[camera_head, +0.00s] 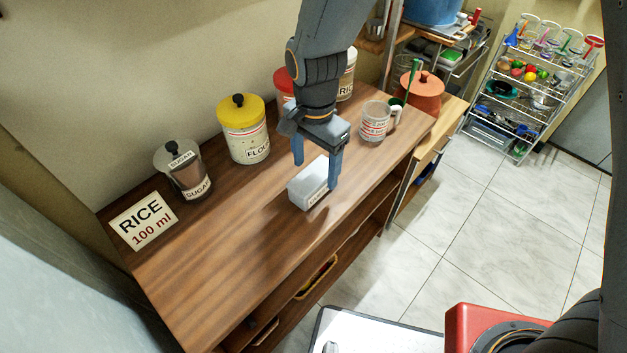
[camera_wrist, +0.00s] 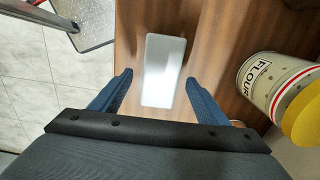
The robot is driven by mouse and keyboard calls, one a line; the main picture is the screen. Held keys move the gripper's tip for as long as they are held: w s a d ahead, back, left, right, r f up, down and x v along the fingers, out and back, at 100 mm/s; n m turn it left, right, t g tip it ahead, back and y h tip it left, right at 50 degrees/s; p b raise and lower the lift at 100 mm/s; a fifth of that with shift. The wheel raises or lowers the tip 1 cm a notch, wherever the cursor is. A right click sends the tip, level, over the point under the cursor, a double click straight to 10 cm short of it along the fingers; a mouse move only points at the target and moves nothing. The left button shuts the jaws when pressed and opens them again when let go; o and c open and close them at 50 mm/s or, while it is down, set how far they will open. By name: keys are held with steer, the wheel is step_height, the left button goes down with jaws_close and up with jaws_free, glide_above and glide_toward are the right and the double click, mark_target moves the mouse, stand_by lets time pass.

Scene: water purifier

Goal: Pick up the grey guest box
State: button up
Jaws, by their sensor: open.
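The grey guest box (camera_head: 309,184) sits on the wooden counter, near its front edge and right of the middle, with a small label on its front side. In the wrist view its pale top (camera_wrist: 162,70) shows between the fingers. My gripper (camera_head: 317,174) is open and points down over the box. One blue finger is at the box's right side and the other is behind its left part. In the wrist view the two fingertips (camera_wrist: 160,78) stand on either side of the box, with visible gaps, and nothing is held.
On the counter (camera_head: 220,240) stand a sugar jar (camera_head: 187,175), a yellow-lidded flour tin (camera_head: 243,130), a labelled mug (camera_head: 374,122) and a red pot (camera_head: 420,93). A rice card (camera_head: 143,220) lies at left. The flour tin (camera_wrist: 265,82) is beside my gripper. The counter's front left is clear.

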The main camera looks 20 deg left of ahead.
mark_target(313, 175)
steer(key=f, duration=0.1)
steer(key=f+p, duration=0.1)
steer(key=f, duration=0.1)
steer(key=shift+s+a, duration=0.15)
steer(key=shift+s, duration=0.15)
steer(key=shift+w+f, duration=0.1)
steer(key=shift+f, duration=0.7)
steer(key=c, duration=1.4)
steer(key=shift+r, duration=0.1)
